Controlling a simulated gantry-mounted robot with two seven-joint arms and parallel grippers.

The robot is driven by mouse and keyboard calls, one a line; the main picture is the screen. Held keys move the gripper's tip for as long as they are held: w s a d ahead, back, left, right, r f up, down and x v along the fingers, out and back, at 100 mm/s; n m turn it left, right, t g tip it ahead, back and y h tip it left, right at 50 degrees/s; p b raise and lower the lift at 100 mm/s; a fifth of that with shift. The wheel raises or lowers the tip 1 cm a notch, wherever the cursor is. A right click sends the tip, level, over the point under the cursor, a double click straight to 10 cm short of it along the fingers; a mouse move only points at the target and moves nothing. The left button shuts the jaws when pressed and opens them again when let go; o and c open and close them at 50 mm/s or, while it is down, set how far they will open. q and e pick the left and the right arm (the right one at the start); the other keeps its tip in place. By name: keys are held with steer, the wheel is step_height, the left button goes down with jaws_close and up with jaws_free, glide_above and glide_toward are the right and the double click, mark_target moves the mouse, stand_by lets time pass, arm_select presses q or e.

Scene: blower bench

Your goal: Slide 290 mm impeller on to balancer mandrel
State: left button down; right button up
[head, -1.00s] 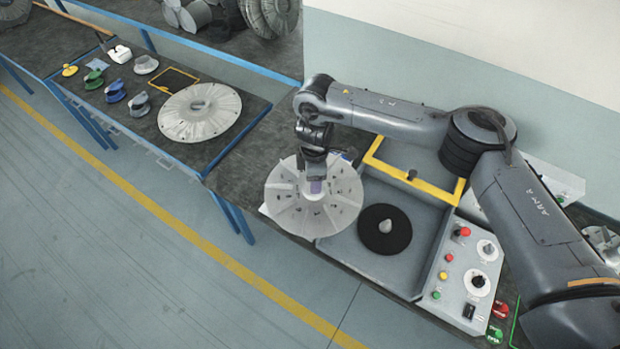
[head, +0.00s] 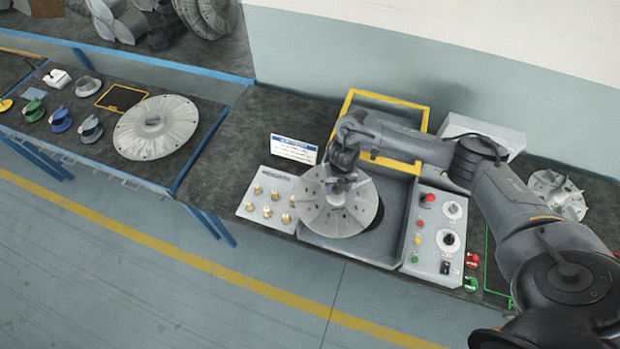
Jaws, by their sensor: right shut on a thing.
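The 290 mm impeller (head: 318,213), a light grey bladed disc, is in the middle of the head view. My right gripper (head: 341,184) is shut on it near the hub, coming from above. The impeller is over the left part of the balancer tray (head: 393,222). A dark round pad (head: 377,216) shows only as a sliver at its right edge. The mandrel is hidden under the impeller and gripper, so I cannot tell whether the impeller touches it. My left gripper is not in view.
A yellow frame (head: 425,120) stands behind the balancer. A control panel (head: 429,258) with buttons is on its right, and a plate of brass pieces (head: 265,198) on its left. A large grey disc (head: 155,127) lies on the left bench. Another impeller (head: 556,194) is at right.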

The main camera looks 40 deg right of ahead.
glide_above(363, 193)
steer(key=shift+s+a+f+p, duration=0.15)
steer(key=shift+f+p, duration=0.1)
steer(key=shift+p, duration=0.15)
steer(key=shift+f, duration=0.2)
steer(key=shift+f+b, duration=2.2)
steer(key=shift+f, duration=0.05)
steer(key=shift+f, duration=0.25)
steer(key=shift+f+b, duration=0.75)
steer(key=shift+b, duration=0.15)
steer(key=shift+f+b, duration=0.75)
steer(key=shift+f, duration=0.1)
